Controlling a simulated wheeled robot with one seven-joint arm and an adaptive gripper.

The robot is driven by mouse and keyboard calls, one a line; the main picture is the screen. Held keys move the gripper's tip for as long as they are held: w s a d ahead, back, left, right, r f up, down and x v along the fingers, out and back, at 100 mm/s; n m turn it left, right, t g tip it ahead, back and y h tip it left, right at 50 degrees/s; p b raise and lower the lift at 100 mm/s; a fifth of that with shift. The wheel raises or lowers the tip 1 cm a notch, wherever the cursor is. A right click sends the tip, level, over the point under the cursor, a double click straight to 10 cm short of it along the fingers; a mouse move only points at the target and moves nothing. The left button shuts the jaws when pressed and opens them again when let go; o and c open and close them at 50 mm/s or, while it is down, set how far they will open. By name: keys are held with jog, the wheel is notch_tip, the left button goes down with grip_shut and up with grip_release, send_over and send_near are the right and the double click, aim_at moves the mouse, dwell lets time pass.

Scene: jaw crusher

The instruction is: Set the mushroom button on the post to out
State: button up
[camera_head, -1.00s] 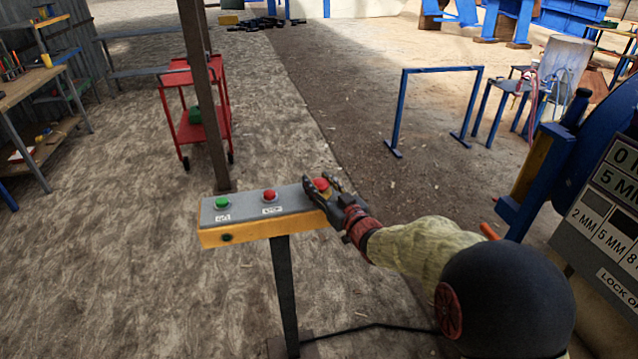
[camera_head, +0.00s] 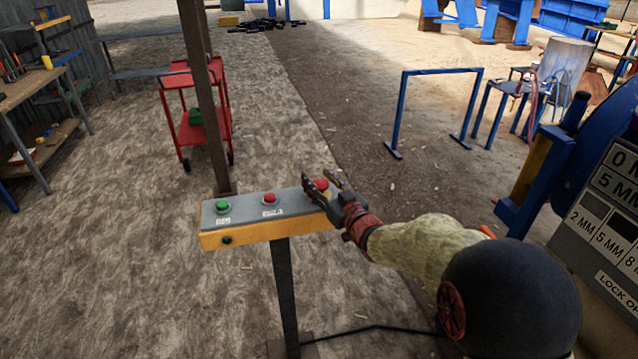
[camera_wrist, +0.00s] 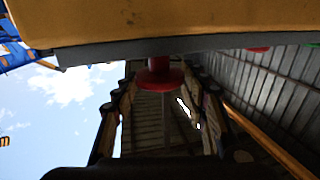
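The red mushroom button (camera_head: 320,184) is at the right end of the grey and yellow control box on the post (camera_head: 285,290). My gripper (camera_head: 322,177) is open at that end of the box, with one finger on each side of the button. In the wrist view the red button head (camera_wrist: 158,77) shows between the two spread fingers of my gripper (camera_wrist: 160,88), with gaps on both sides. The picture there is upside down, with the yellow box (camera_wrist: 170,22) at the top. I cannot tell whether the button is in or out.
A green button (camera_head: 222,205) and a smaller red button (camera_head: 269,197) sit on the same box, left of my gripper. A dark upright pole (camera_head: 205,100) stands close behind the box. A blue machine with a lettered panel (camera_head: 605,225) is at the right.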

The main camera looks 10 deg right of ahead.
jog(key=o, duration=0.3)
jog(key=shift+f, duration=0.2)
jog(key=v, duration=1.2)
